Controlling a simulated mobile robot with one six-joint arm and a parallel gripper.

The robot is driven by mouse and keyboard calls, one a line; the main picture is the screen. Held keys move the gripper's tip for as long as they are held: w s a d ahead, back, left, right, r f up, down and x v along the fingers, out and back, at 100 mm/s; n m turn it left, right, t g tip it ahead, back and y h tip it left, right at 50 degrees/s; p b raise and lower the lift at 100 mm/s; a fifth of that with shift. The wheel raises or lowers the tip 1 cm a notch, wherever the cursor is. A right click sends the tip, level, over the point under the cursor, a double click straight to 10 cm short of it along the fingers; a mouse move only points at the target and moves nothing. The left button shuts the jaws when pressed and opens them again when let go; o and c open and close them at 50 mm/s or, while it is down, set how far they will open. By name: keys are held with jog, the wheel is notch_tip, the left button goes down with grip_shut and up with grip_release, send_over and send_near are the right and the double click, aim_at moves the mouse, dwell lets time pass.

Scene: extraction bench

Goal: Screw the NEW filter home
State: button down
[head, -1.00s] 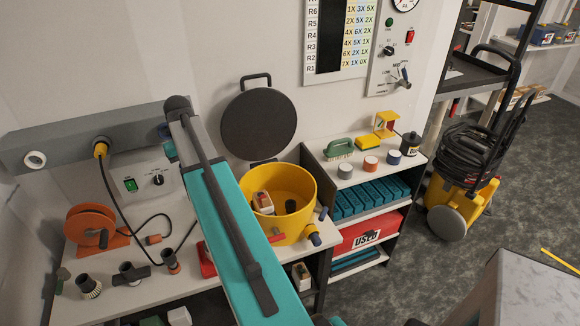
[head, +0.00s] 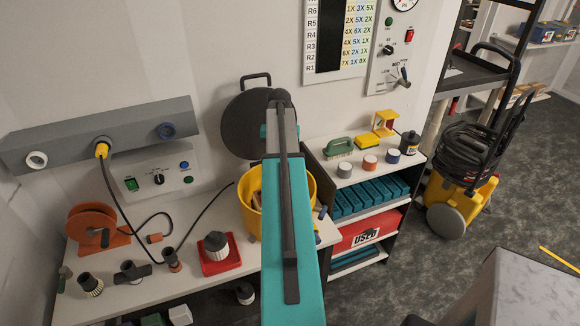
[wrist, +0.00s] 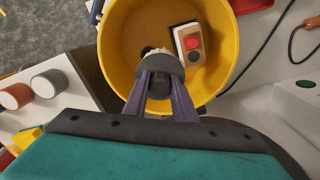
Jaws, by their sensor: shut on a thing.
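My gripper (wrist: 160,84) shows in the wrist view, with purple fingers shut on the dark cap of a filter (wrist: 164,64). A little of a pale part shows beyond the cap. The filter is over the inside of the yellow tub (wrist: 229,85); I cannot tell whether it touches a seat below. In the head view my arm covers the gripper, the held filter and most of the tub (head: 304,186). A second filter (head: 216,247), pale with a dark top, stands on a red tray (head: 222,267) on the bench.
A pale box with a red disc (wrist: 188,43) is inside the tub, right of the filter. The tub's round dark lid (head: 240,125) stands open behind. A shelf unit (head: 385,170) with a brush and small round pots is at the right. Hose fittings (head: 131,271) stand at the bench's left.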

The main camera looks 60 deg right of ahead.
jog(key=s+d+f, duration=0.2)
jog(key=shift+s+m, duration=0.35)
jog(key=shift+m, duration=0.05)
jog(key=shift+s+f+b, duration=0.1)
jog(key=shift+f+b, duration=1.05)
jog(key=shift+f, duration=1.75)
jog(key=shift+f+b, duration=0.35)
jog(key=shift+f, duration=1.1)
dwell(1.1)
jog(key=m, duration=0.4)
jog(key=shift+m+p, duration=0.3)
jog(key=shift+m, duration=2.3)
